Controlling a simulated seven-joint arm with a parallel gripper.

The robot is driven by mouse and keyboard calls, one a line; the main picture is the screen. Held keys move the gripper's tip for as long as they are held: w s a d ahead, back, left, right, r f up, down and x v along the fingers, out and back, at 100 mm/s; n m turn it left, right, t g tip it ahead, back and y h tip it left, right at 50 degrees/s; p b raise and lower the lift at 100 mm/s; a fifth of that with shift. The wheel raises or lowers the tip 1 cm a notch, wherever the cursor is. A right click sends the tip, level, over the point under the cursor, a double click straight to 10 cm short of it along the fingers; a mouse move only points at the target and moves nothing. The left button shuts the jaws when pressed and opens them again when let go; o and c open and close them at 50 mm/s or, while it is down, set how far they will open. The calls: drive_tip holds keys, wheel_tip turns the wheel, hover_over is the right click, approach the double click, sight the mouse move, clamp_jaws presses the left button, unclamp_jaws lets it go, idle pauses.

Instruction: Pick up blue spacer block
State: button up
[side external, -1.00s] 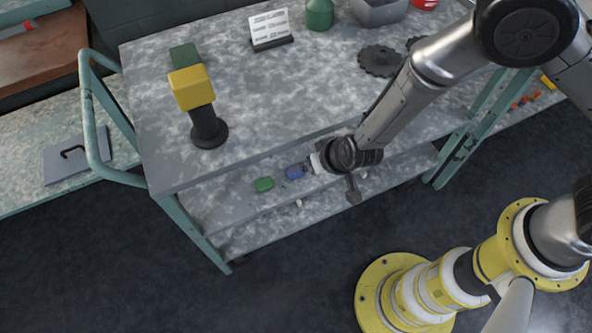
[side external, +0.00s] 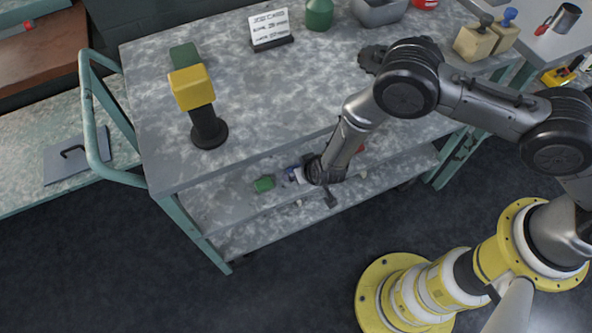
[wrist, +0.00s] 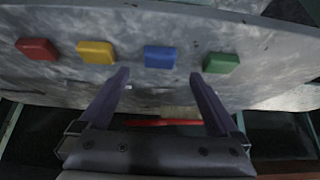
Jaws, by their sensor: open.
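The blue spacer block (wrist: 160,57) lies on the shelf in the wrist view, just beyond and between my fingertips. My gripper (wrist: 160,76) is open and empty, with one finger on each side of the block's line. In the side external view, my gripper (side external: 299,175) reaches into the cart's lower shelf. The blue block (side external: 289,175) is mostly hidden there by my gripper.
A green block (wrist: 221,63) sits close to the right fingertip. A yellow block (wrist: 95,52) and a red block (wrist: 37,49) lie to the left. The cart's top (side external: 270,100) overhangs the shelf.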

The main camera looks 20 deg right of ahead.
drive_tip(key=shift+x, duration=2.55)
drive_tip(key=c, duration=1.4)
drive_tip(key=shift+r, duration=0.1)
drive_tip(key=shift+c, duration=0.2)
